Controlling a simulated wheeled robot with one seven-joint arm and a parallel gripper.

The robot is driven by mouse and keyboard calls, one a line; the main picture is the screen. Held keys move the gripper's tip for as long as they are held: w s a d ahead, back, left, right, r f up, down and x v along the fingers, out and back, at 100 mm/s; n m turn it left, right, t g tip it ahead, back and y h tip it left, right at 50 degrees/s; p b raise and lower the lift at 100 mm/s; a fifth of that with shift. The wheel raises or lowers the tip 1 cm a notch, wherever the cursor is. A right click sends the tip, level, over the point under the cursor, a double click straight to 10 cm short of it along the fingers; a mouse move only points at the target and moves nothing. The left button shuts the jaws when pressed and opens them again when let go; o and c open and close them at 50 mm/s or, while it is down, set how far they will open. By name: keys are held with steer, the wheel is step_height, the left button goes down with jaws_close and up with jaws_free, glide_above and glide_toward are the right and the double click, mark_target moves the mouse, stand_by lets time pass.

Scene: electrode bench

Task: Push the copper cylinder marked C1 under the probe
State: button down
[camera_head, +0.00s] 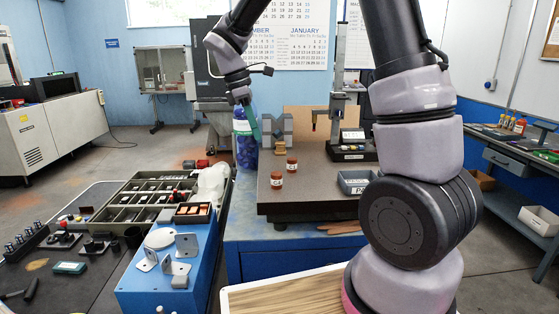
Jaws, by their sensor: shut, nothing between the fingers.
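Two small copper-red cylinders with pale labels stand upright on the dark stone plate (325,190): the nearer cylinder (276,180) and the farther cylinder (291,164). Their labels are too small to read, so I cannot tell which is C1. A height stand (339,85) rises at the back right of the plate, with a short dark arm, seemingly the probe (315,121), reaching left from its column. My gripper (254,132) points down at the plate's back left, shut and empty, left of and behind both cylinders, apart from them.
Grey blocks (279,130) and a small brass stack (285,157) stand near my gripper. A grey bin (354,183) sits at the plate's right front. The plate's middle is clear.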

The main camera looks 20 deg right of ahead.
mark_target(314, 171)
steer(key=x, duration=1)
steer(key=shift+d+f, duration=0.1)
steer(key=shift+f, duration=0.05)
steer(key=d, duration=0.2)
steer(key=shift+s+d+r, duration=0.2)
steer(key=shift+s+d, duration=0.1)
steer(key=shift+d, duration=0.05)
steer(key=shift+s+d, duration=0.1)
steer(key=shift+d, duration=0.4)
steer(key=d, duration=0.3)
steer(key=s+d, duration=0.1)
steer(key=d, duration=0.4)
steer(key=shift+s+d, duration=0.3)
steer(key=shift+s, duration=0.05)
